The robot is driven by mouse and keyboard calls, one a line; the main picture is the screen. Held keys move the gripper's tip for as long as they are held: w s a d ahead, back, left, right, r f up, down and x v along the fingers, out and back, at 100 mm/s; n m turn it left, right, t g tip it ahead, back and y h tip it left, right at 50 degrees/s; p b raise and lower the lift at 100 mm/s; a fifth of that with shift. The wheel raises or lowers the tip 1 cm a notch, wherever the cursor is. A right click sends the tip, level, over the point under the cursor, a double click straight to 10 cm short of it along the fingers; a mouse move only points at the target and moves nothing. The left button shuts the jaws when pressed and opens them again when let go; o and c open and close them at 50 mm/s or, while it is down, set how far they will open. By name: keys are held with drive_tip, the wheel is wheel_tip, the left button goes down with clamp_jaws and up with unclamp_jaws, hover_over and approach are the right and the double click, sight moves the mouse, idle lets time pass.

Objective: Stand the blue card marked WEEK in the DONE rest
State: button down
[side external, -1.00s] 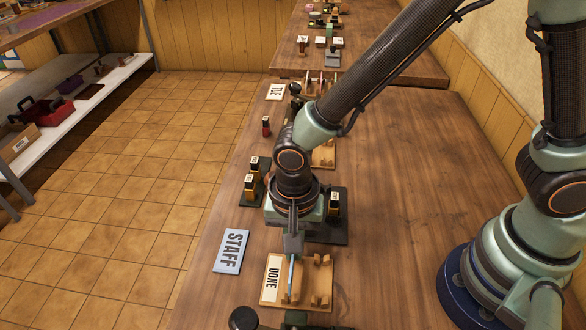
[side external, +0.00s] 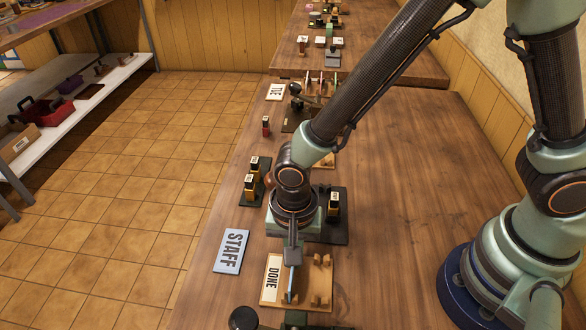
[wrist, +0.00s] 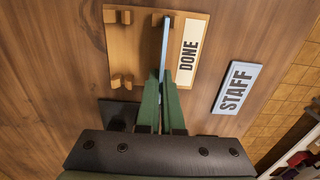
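My gripper (side external: 292,262) points down over the DONE rest and is shut on a thin blue card (side external: 290,284). In the wrist view my gripper's green fingers (wrist: 164,82) pinch the card (wrist: 165,42), which shows edge-on and upright, so its marking cannot be read. The wooden DONE rest (side external: 310,303) has a white DONE label on its left side and slotted wooden supports.
A light-blue STAFF plate (side external: 231,251) lies flat left of the rest, near the table edge. Dark stands (side external: 330,228) with yellow-and-black stamps stand behind my gripper. A black round knob (side external: 243,318) is at the front. The table's right side is clear.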

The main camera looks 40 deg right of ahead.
drive_tip(key=shift+f, duration=0.15)
drive_tip(key=shift+c, duration=2.2)
unclamp_jaws()
drive_tip(key=shift+r, duration=3.5)
drive_tip(key=w+d+r+n+t, duration=0.1)
drive_tip(key=d+r+n, duration=0.3)
drive_tip(key=d+r, duration=0.4)
drive_tip(key=w+d+r+n+t, duration=0.1)
drive_tip(key=d+r+n+t, duration=0.3)
drive_tip(key=d+r, duration=0.4)
drive_tip(key=d+n, duration=0.1)
drive_tip(key=d, duration=0.6)
drive_tip(key=shift+d+r+t, duration=0.15)
drive_tip(key=shift+r+t, duration=0.1)
drive_tip(key=shift+t, duration=0.05)
